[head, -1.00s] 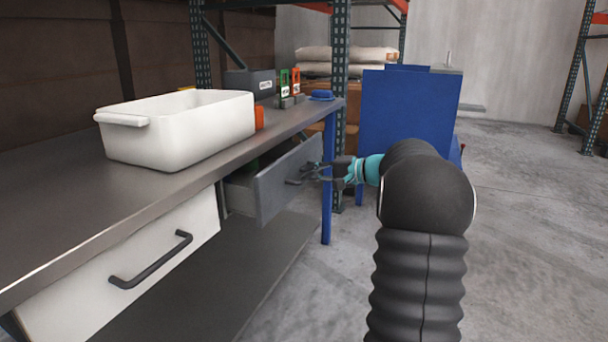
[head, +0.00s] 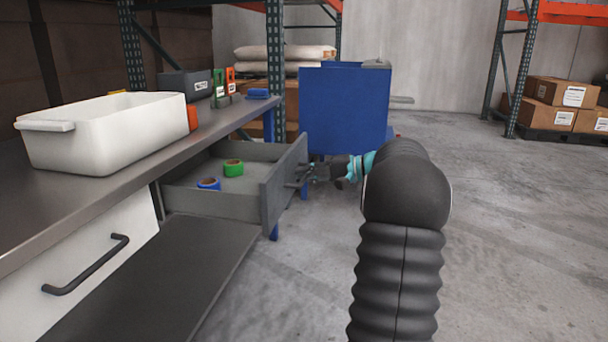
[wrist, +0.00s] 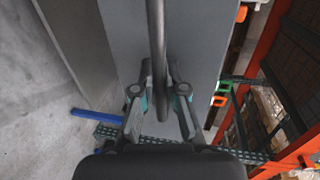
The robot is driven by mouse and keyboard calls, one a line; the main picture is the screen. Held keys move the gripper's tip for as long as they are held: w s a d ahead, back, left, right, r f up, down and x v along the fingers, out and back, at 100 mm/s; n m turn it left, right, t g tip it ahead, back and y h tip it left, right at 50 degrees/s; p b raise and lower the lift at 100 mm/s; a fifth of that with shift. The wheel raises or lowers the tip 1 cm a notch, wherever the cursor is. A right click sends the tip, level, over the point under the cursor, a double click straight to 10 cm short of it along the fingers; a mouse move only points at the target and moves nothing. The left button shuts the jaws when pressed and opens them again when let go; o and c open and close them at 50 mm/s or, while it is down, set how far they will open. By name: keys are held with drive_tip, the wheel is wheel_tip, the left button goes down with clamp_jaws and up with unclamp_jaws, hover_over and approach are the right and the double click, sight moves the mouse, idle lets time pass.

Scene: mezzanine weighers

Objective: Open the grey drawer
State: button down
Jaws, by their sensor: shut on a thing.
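The grey drawer (head: 284,184) stands pulled out from under the workbench in the head view. Its inside shows a blue roll (head: 209,184) and a green roll (head: 233,168). My gripper (head: 305,174) is at the outside of the drawer front. In the wrist view my gripper (wrist: 160,80) has its fingers on both sides of the dark bar handle (wrist: 156,35), shut on it. The grey drawer front (wrist: 195,40) lies behind the handle.
A white tub (head: 110,135) stands on the workbench top (head: 135,160). A white drawer (head: 95,265) is nearer, shut. Shelf racks (head: 275,60) stand at the back. Floor to the right is clear.

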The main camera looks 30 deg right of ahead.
drive_tip(key=c, duration=1.2)
unclamp_jaws()
drive_tip(key=shift+s+d, duration=0.1)
drive_tip(key=v, duration=1.1)
drive_tip(key=shift+s+d, duration=0.25)
drive_tip(key=shift+s, duration=0.05)
